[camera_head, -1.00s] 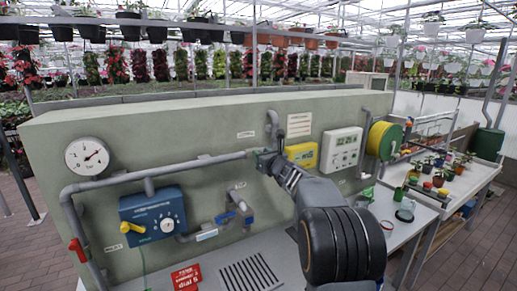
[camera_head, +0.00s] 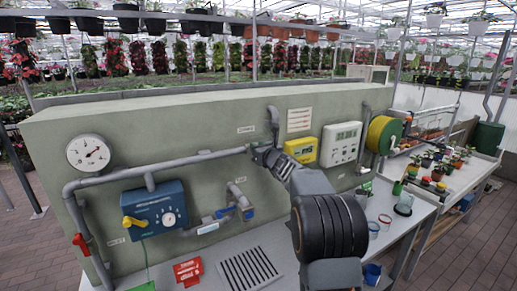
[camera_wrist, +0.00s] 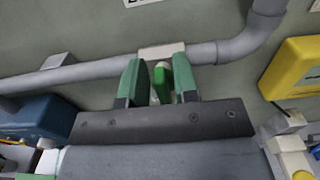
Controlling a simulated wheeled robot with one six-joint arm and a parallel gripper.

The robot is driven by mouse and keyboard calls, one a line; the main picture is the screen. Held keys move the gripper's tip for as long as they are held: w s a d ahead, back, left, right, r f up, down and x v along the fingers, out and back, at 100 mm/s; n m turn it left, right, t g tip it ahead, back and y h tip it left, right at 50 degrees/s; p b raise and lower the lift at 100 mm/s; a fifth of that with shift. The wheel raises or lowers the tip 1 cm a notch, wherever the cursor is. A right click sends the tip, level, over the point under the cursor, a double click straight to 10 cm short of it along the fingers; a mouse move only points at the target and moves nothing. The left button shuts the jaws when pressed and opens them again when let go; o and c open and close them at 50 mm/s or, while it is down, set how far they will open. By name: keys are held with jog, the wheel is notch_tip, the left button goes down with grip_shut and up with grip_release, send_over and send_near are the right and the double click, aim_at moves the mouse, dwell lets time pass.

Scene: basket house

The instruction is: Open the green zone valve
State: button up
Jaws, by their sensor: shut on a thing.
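The green zone valve (camera_wrist: 163,82) has a green handle below a pale fitting on the grey pipe in the wrist view. My gripper (camera_wrist: 160,84) has green fingertips on both sides of this handle and is shut on it. The handle points along the fingers, roughly square to the pipe in that view. In the head view my gripper (camera_head: 258,151) is at the right end of the long horizontal pipe, under the upright pipe stub. There the gripper hides most of the valve.
A yellow box (camera_head: 302,151) and white controller (camera_head: 341,144) are close right of my gripper. A blue control box (camera_head: 154,210), pressure gauge (camera_head: 88,153), red lever (camera_head: 80,243) and blue-handled valve (camera_head: 246,212) are left or below. A yellow-green hose reel (camera_head: 382,136) stands further right.

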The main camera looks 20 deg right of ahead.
aim_at(248, 151)
jog(key=shift+f+n+b, duration=0.2)
jog(key=shift+n+b, duration=0.1)
jog(key=shift+b, duration=0.4)
jog(key=shift+c, duration=0.3)
jog(key=n+b, duration=0.1)
jog(key=b, duration=0.2)
jog(key=shift+a+f+n, duration=0.25)
jog(key=shift+f+n, duration=0.05)
jog(key=shift+n, duration=0.1)
jog(key=n+b, duration=0.3)
jog(key=b, duration=0.2)
jog(key=shift+a+f+n, duration=0.15)
jog(key=shift+a+n, duration=0.2)
jog(key=shift+n, duration=0.05)
jog(key=shift+s+a+f+n+b, duration=0.1)
jog(key=shift+a+f+n+b, duration=0.15)
jog(key=shift+n+b, duration=1.55)
jog(key=shift+a+f+n+b, duration=0.1)
jog(key=shift+f+n+b, duration=0.1)
jog(key=shift+n+b, duration=1.6)
jog(key=shift+s+a+f+n+b, duration=0.1)
jog(key=shift+a+f+n+b, duration=0.15)
jog(key=shift+n+b, duration=1.55)
jog(key=shift+n, duration=0.5)
